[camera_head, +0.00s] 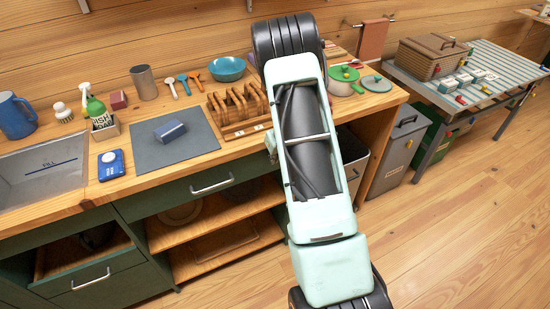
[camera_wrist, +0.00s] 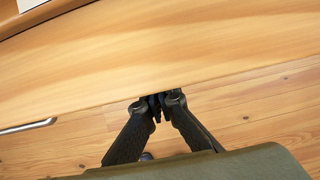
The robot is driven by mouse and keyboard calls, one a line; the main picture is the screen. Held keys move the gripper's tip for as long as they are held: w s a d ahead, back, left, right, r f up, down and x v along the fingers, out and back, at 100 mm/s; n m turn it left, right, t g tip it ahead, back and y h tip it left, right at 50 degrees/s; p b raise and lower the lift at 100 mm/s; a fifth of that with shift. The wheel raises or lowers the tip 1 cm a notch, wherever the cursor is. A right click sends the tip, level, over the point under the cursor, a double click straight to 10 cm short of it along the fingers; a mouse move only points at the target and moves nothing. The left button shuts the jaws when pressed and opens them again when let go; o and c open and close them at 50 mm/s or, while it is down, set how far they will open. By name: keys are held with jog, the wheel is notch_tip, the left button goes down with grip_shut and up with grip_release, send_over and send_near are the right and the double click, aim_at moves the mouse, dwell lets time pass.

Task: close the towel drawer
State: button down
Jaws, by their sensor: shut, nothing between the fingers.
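A green lower drawer (camera_head: 92,279) with a metal bar handle stands pulled out at the lower left of the head view. Its wooden inside shows, with a dark item in it. Another green drawer front (camera_head: 160,203) with a bar handle (camera_head: 212,186) is under the counter and looks closed. I see no label telling which is the towel drawer. My gripper (camera_wrist: 160,98) is shut and empty in the wrist view, its tips by the front edge of a wooden surface. A metal bar (camera_wrist: 28,126) shows left of it. My arm hides the gripper in the head view.
The wooden counter (camera_head: 75,213) holds a sink (camera_head: 42,172), a grey mat (camera_head: 150,153), a wooden rack (camera_head: 238,106) and several small items. Open shelves are below it. A grey bin (camera_head: 402,148) and a striped table (camera_head: 497,62) stand right. Floor (camera_head: 470,220) is clear at lower right.

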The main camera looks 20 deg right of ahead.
jog(key=shift+w+r, duration=0.15)
jog(key=shift+w, duration=0.35)
jog(key=shift+r, duration=0.1)
